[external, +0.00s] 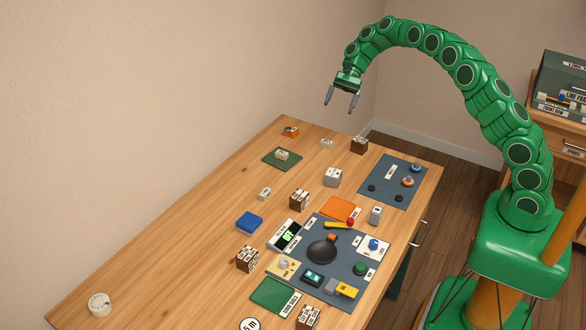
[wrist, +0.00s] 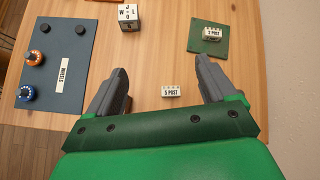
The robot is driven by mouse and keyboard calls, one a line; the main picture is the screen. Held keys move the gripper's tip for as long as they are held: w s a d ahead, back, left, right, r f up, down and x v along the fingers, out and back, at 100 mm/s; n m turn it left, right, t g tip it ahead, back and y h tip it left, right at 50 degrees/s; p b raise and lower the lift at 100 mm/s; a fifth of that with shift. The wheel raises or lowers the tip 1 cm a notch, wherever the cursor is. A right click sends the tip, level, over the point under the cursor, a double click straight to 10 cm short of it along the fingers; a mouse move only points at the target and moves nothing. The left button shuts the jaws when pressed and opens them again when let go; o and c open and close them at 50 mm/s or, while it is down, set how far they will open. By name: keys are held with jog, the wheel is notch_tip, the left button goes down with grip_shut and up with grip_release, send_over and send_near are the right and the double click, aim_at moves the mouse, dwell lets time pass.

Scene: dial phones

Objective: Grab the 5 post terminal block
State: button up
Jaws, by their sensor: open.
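The 5 post terminal block is a small white block labelled "5 POST" (wrist: 171,92), lying on the wooden table between my fingers in the wrist view. In the external view a small white block (external: 326,143) near the table's far end appears to be it. My gripper (external: 340,104) is open and empty, high above the far end of the table, with its fingers pointing down. In the wrist view its two fingers (wrist: 161,68) are spread wide, one on each side of the block.
A "2 POST" block (wrist: 213,34) sits on a green mat (wrist: 197,47). A white lettered cube (wrist: 128,16) and a dark brown cube (external: 359,146) stand nearby. A blue-grey mat (external: 380,174) holds wheels.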

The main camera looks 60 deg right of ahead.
jog(key=w+d+r+m+t+y, duration=0.1)
jog(key=d+r+m+t+y, duration=0.25)
jog(key=d+r+m, duration=0.35)
send_near(328, 141)
jog(key=shift+a+f+h, duration=0.25)
jog(key=shift+a, duration=0.25)
jog(key=shift+t, duration=0.25)
jog(key=shift+x, duration=3.95)
jog(key=shift+w+r, duration=0.1)
jog(key=shift+r, duration=0.05)
jog(key=c, duration=1.1)
